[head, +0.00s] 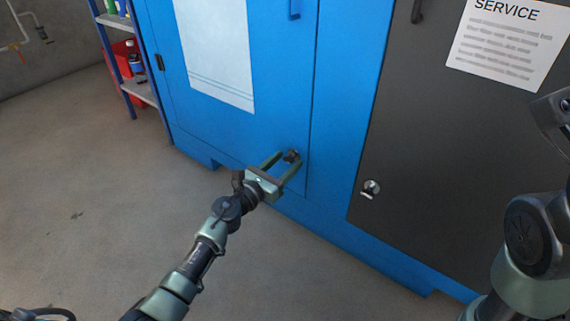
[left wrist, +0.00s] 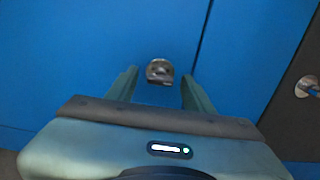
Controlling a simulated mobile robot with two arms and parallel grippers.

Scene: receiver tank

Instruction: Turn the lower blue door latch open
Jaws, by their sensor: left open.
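The lower latch (head: 291,156) is a small dark metal piece low on the blue door (head: 270,60), near the door's right edge. It also shows in the left wrist view (left wrist: 159,71) as a round metal base with a short handle, just beyond the fingertips. My left gripper (head: 288,160) is open, with its two fingers on either side of the latch in the head view. In the left wrist view the left gripper (left wrist: 158,80) is open and empty, and the latch lies between the finger lines. Whether the fingers touch it I cannot tell. My right gripper is out of view.
A dark grey door (head: 450,150) with a service sign (head: 508,45) and its own silver latch (head: 371,188) stands to the right. A blue shelf (head: 145,92) with a red bin and bottles is at the back left. The concrete floor (head: 90,200) is clear.

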